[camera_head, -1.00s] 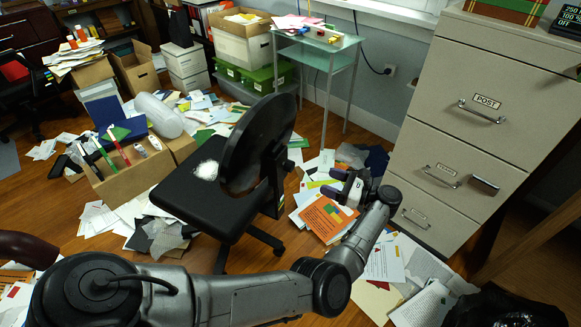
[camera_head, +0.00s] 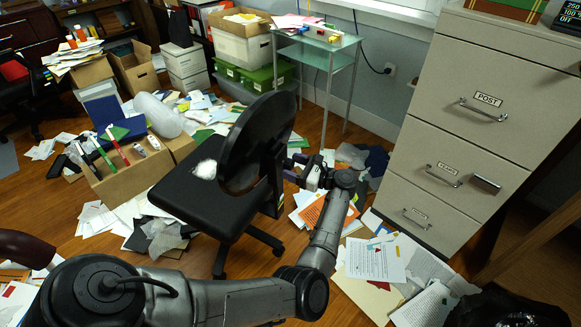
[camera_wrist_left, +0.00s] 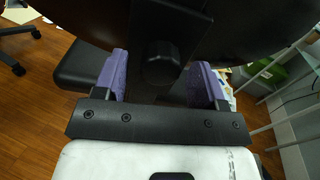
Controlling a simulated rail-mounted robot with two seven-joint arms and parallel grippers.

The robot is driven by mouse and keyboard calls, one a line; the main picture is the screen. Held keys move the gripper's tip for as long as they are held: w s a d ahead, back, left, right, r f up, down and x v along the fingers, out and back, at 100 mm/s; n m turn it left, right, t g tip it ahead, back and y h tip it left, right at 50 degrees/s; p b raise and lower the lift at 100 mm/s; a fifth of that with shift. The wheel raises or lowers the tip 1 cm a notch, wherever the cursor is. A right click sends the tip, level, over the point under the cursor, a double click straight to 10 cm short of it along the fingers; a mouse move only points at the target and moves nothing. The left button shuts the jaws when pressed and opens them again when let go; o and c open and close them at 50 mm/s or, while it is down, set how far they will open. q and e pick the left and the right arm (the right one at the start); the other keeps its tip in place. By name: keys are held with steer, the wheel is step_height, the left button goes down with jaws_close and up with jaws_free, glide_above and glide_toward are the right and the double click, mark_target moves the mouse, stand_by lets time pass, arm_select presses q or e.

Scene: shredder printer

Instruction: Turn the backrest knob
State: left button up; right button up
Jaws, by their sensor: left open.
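The black office chair (camera_head: 205,195) stands left of centre in the head view, its round backrest (camera_head: 254,137) upright and turned partly side-on. In the left wrist view, a round black knob (camera_wrist_left: 160,66) sits on the back of the backrest, below a vertical bracket (camera_wrist_left: 170,20). My left gripper (camera_head: 293,172) is open behind the backrest. In the wrist view its two purple fingers (camera_wrist_left: 160,80) stand on either side of the knob, with visible gaps to it. In the head view the knob is not clearly visible. My right gripper is not in view.
A beige filing cabinet (camera_head: 458,120) stands to the right of my arm. Papers (camera_head: 375,262) litter the floor. A cardboard box (camera_head: 128,172) with binders lies left of the chair, and a glass side table (camera_head: 318,55) stands behind.

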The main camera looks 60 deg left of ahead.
arm_select(q)
steer(key=shift+s+a, duration=0.35)
steer(key=shift+a, duration=0.2)
steer(key=c, duration=0.9)
steer(key=shift+c, duration=0.2)
steer(key=shift+m, duration=0.3)
